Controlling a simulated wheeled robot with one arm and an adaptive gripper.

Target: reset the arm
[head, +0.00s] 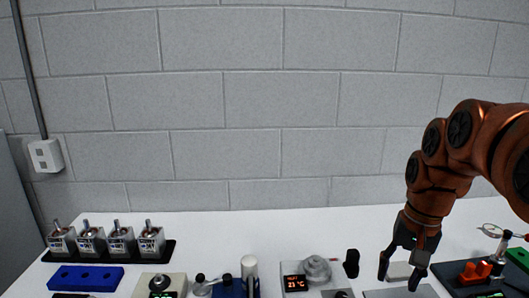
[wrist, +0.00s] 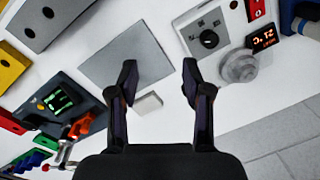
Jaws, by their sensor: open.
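My orange arm reaches in from the right in the head view, and my gripper (head: 402,279) points down over the right part of the white table (head: 260,225). Its two dark fingers are apart with nothing between them. In the wrist view my gripper (wrist: 158,78) also shows open and empty. A grey plate (wrist: 112,60) and a small pale block (wrist: 148,104) lie below and beside the left finger in that view. Whether the fingers touch anything is hard to tell, but they appear above the table.
A black tray with several servo-like units (head: 121,240) stands at the left, behind a blue block (head: 86,278). A device with an orange display (head: 294,283) stands at the front middle. A dark device with red parts (head: 475,272) is right of my gripper. The back of the table is clear.

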